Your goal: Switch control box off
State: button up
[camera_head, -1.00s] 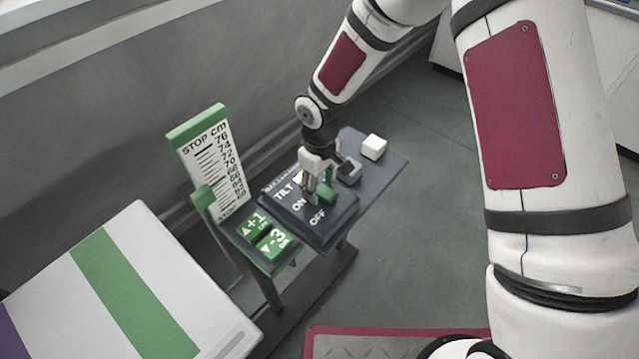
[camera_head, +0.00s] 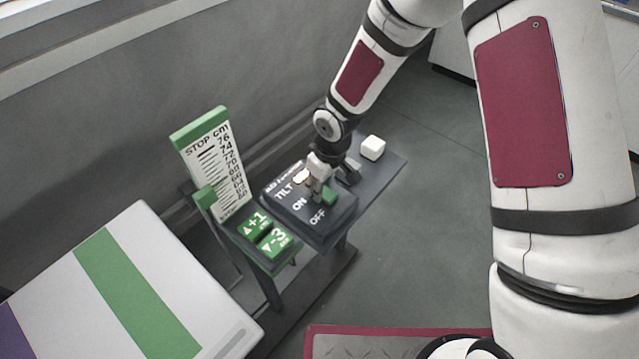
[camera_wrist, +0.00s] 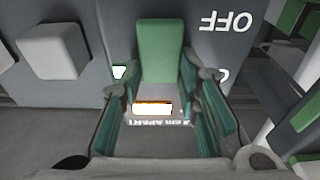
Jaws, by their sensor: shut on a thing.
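The dark control box (camera_head: 337,221) stands on the grey table, with the labels TILT, ON and OFF on its top. Its green switch lever (camera_head: 329,196) sits beside the ON and OFF labels. In the wrist view the green lever (camera_wrist: 159,50) stands between the fingers, with OFF printed upside down to its right. My gripper (camera_head: 328,184) is down at the box, shut on the lever; it fills the lower part of the wrist view (camera_wrist: 163,88). A small lit amber-white panel (camera_wrist: 152,108) shows between the fingers. The lever's base is partly hidden.
A white cube (camera_head: 373,147) lies on the table (camera_head: 388,171) behind the box. Green +1 and -3 buttons (camera_head: 264,232) and an upright cm scale (camera_head: 215,165) stand at its left. A white panel with a green stripe (camera_head: 130,290) is at front left.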

jog(key=shift+s+d+r+t+y, duration=0.1)
jog(key=shift+d+t+y, duration=0.05)
jog(key=shift+t+y, duration=0.3)
jog(key=shift+s+d+t+y, duration=0.15)
jog(key=shift+t+y, duration=0.2)
jog(key=shift+y, duration=0.2)
jog(key=o, duration=1.2)
jog(key=shift+c, duration=0.2)
jog(key=shift+r, duration=0.1)
jog(key=v, duration=1.1)
jog(key=shift+d+r, duration=0.15)
jog(key=shift+r, duration=0.25)
jog(key=shift+s, duration=0.1)
